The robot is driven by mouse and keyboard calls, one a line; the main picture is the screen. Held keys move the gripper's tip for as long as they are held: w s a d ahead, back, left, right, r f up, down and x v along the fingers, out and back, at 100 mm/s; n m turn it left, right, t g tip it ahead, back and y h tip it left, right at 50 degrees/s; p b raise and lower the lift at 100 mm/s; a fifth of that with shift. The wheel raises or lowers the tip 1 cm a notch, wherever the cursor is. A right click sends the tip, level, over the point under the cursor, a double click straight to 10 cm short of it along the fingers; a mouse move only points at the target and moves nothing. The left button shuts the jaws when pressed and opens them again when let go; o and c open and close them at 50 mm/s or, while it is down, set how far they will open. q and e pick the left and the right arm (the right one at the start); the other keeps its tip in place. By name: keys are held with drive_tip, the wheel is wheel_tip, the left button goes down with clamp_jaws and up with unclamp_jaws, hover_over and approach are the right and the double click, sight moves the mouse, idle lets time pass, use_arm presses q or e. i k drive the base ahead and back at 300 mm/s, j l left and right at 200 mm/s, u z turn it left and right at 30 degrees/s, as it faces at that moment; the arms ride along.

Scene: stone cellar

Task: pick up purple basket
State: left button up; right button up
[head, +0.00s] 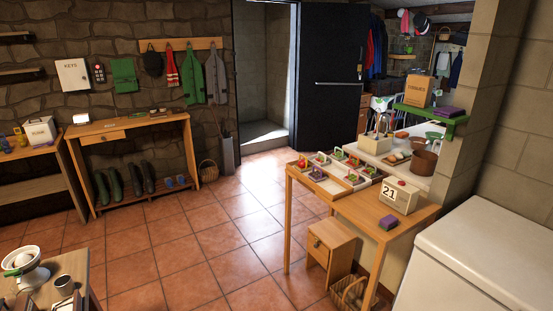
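I cannot make out a clearly purple basket in the head view. A brown wicker basket (208,171) with a handle stands on the floor by the far wall. Another brown wicker basket (349,292) is on the floor under the right-hand wooden table, partly cut off by the picture's bottom edge. A small purple block-like object (389,222) lies on that table's near end. Another small purple object (449,111) is on the green shelf. Neither of my grippers is in view.
The right-hand table (360,214) carries a sectioned tray (296,171) and a calendar block (398,196). A small cabinet (331,247) stands below. A white chest (480,255) fills the lower right. A low table (95,265) is lower left. The tiled floor (200,240) between is clear.

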sight(317, 176)
drive_tip(key=i+j+u, duration=0.1)
drive_tip(key=i+u, duration=0.2)
drive_tip(key=i, duration=0.2)
drive_tip(key=i+u, duration=0.3)
drive_tip(key=i, duration=0.25)
drive_tip(key=i+z, duration=0.4)
drive_tip(key=i+j+z, duration=0.15)
drive_tip(key=i+z, duration=0.25)
